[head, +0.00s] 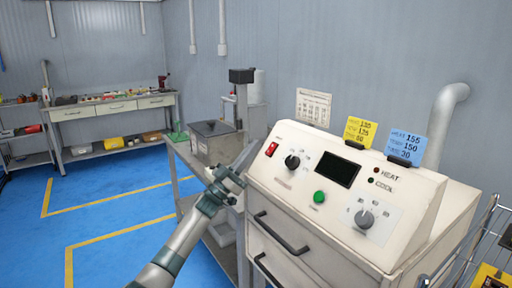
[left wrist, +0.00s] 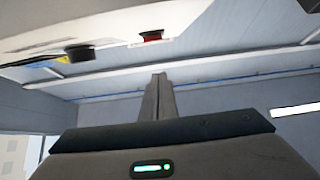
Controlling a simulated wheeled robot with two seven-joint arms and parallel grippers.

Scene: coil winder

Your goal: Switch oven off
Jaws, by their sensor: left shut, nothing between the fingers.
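The oven (head: 340,215) is a cream cabinet with a sloped control panel. A red rocker switch (head: 271,149) sits at the panel's upper left; it also shows in the left wrist view (left wrist: 151,37). Right of it are a black knob (head: 292,162), a dark display (head: 337,170), a green button (head: 319,197) and a grey dial (head: 366,219). My left gripper (head: 246,158) is just left of the panel, near the red switch. Its fingers are together and empty in the left wrist view (left wrist: 158,80), apart from the switch. My right gripper is out of view.
Yellow (head: 358,131) and blue (head: 406,146) note cards stand on the oven's top. A metal table with a grey box (head: 213,140) is left of the oven. Drawer handles (head: 281,233) stick out of its front. Blue floor (head: 110,215) at left is clear.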

